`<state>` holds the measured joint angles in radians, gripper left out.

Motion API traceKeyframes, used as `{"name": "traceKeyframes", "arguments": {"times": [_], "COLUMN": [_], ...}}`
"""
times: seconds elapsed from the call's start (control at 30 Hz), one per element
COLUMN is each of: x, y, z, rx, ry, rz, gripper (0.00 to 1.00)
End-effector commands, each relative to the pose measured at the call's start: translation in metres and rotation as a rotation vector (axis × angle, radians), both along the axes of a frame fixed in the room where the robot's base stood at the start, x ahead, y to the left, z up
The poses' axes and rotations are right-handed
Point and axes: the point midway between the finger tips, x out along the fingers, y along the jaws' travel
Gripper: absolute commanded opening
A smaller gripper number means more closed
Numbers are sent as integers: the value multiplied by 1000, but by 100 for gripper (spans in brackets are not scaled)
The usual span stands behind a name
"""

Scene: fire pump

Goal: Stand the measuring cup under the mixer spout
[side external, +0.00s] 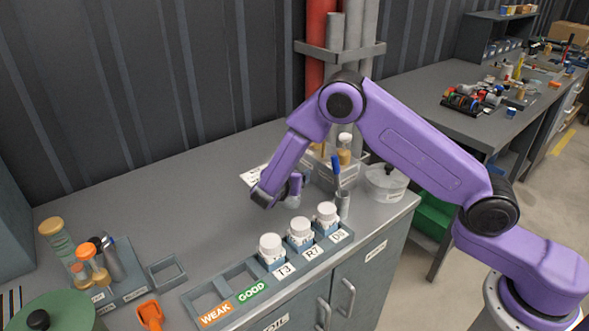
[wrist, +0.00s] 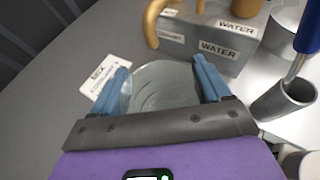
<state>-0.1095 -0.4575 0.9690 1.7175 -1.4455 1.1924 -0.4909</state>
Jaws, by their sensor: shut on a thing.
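My gripper (wrist: 165,85) is shut on a clear, round cup (wrist: 160,88), which I take to be the measuring cup; its blue fingers stand on either side of it. In the side external view, my gripper (side external: 296,188) hangs over the bench with the clear cup (side external: 292,202) low beneath it, partly hidden by the arm. I cannot tell whether the cup touches the bench. A tan curved spout (wrist: 152,26) shows just beyond the cup in the wrist view, in front of a grey box labelled WATER (wrist: 205,48). The cup appears nearer to me than the spout.
A white printed card (wrist: 106,76) lies left of the cup. A grey holder (wrist: 283,100) with a blue-handled tool stands close on the right. White-capped jars (side external: 300,230) sit in a labelled rack along the front edge. The bench (side external: 190,215) left of my gripper is clear.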

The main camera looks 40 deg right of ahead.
Motion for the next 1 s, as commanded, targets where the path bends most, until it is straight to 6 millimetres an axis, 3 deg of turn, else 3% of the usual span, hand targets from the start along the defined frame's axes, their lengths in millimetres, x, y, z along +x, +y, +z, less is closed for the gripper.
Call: {"name": "traceKeyframes", "arguments": {"times": [0.33, 0.43, 0.8, 0.83, 0.9, 1.0], "x": [24, 24, 24, 24, 24, 24], "y": [-35, -33, -33, -33, -33, -33], "z": [0, -11, -14, -15, -14, -14], "rx": [0, -2, 0, -1, 0, 0], "ry": [0, 2, 0, 1, 0, 0], "rz": [-4, 1, -1, -1, -1, -1], "gripper": [47, 47, 47, 80, 100, 100]}}
